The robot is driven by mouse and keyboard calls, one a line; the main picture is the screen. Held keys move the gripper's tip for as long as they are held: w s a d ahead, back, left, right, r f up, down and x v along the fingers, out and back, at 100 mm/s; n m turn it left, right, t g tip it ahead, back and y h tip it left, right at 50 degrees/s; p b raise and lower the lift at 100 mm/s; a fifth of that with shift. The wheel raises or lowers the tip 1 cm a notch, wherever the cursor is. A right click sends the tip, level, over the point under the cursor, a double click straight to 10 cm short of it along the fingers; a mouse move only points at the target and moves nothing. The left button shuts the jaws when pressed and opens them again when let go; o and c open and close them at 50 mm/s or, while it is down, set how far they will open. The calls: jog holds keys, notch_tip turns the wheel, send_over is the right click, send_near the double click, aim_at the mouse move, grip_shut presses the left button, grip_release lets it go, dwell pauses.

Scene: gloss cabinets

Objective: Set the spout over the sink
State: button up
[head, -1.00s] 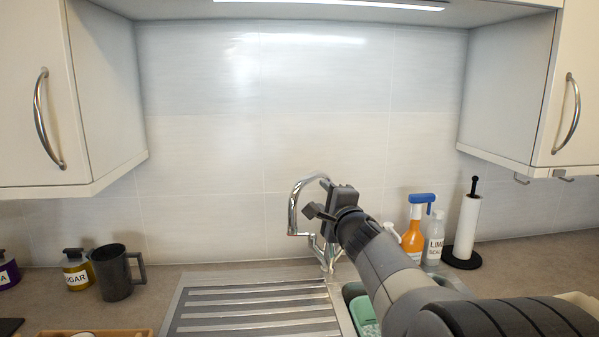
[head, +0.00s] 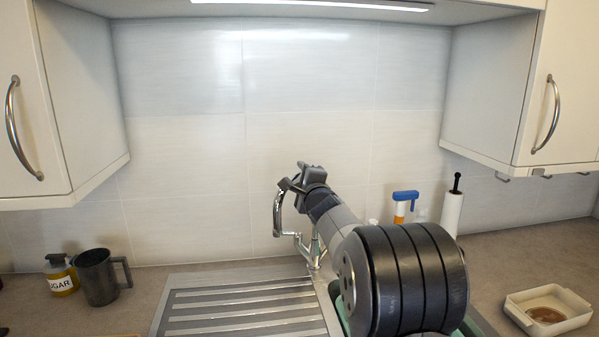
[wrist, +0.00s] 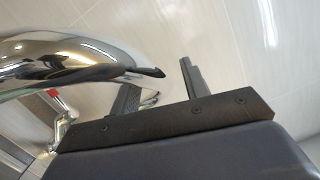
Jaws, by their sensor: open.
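The chrome spout (head: 277,213) is a tall curved tap at the back of the counter. Its outlet hangs to the left, on the ribbed drainboard side. My gripper (head: 288,181) is open at the top of the spout's curve, partly covering it. In the wrist view the spout (wrist: 60,58) fills the left side, beside my open fingers (wrist: 158,88); its tip reaches close to the left finger. I cannot tell if they touch. The sink, right of the drainboard (head: 240,307), is mostly hidden behind my arm; a green edge (head: 338,308) shows there.
Orange-and-blue spray bottle (head: 403,204) and paper towel roll (head: 452,212) stand behind my arm. A white dish (head: 548,310) lies right. Wall cabinets hang on both sides.

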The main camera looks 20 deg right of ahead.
jog(key=shift+w, duration=0.45)
jog(key=shift+c, duration=0.5)
grip_shut()
